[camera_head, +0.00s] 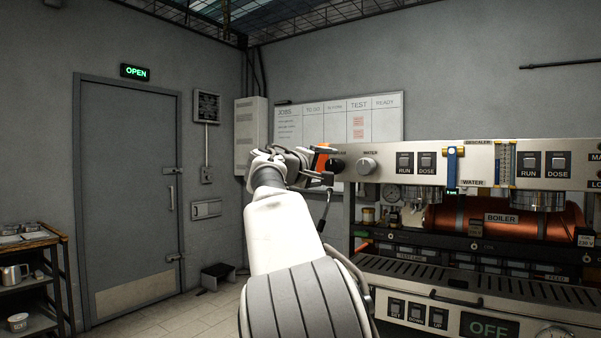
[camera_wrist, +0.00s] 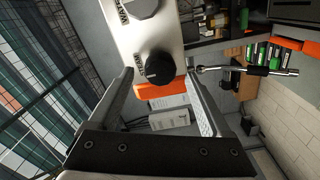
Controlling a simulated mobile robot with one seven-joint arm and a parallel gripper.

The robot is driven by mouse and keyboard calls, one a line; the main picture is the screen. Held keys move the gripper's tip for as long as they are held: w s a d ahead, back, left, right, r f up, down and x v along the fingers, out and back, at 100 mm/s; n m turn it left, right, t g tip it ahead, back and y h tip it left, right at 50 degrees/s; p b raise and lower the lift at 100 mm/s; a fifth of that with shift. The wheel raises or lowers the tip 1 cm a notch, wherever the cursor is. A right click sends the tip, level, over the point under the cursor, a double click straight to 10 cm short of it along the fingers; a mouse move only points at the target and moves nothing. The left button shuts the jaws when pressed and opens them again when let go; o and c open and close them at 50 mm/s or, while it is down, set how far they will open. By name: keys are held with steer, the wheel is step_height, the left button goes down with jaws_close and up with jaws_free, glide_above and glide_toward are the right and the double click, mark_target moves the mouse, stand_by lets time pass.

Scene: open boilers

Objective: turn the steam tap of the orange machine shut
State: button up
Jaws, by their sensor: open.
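The machine's pale front panel (camera_head: 480,158) fills the right of the head view; its orange end shows in the wrist view (camera_wrist: 160,88). The black steam tap knob (camera_head: 336,165) sits at the panel's left end. It also shows in the wrist view (camera_wrist: 160,66), round and facing me. A silver knob labelled WATER (camera_head: 367,166) is just right of it. My gripper (camera_wrist: 160,78) is open, with one finger on each side of the black knob in the picture. No contact is visible. In the head view my gripper (camera_head: 308,164) is left of the knob, partly hidden by my arm.
A thin metal wand with a dark grip (camera_wrist: 250,70) sticks out beside the right finger. A copper boiler (camera_head: 500,220) lies under the panel. A drip tray (camera_head: 465,278) juts out below. A shelf cart (camera_head: 35,270) stands far left; the floor before the door is clear.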

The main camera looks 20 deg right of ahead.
steer(key=b+v, duration=0.2)
steer(key=v, duration=1.2)
steer(key=shift+s+a+b, duration=0.25)
steer(key=shift+a+b, duration=0.05)
steer(key=shift+b, duration=0.05)
steer(key=s+d+f+g+y, duration=0.1)
steer(key=s+d+f+y, duration=0.15)
steer(key=f, duration=0.25)
steer(key=s+d+f+m+g+y, duration=0.1)
steer(key=s+d+f+y, duration=0.1)
steer(key=s+f, duration=0.3)
steer(key=s+d+f+g+y, duration=0.1)
steer(key=s+d+f+y, duration=0.1)
steer(key=f, duration=0.4)
steer(key=s+a+f+m+g+y, duration=0.15)
steer(key=s+a+f+y, duration=0.35)
steer(key=s+f, duration=0.65)
steer(key=s+a+f+m+g+y, duration=0.1)
steer(key=s+a+f+m+y, duration=0.15)
steer(key=s+a+f, duration=0.7)
step_height(320, 180, up, 14)
steer(key=s+d+n+p, duration=0.1)
steer(key=s+d+p, duration=0.1)
steer(key=p, duration=1.3)
steer(key=shift+s+d, duration=0.25)
steer(key=shift+s, duration=0.05)
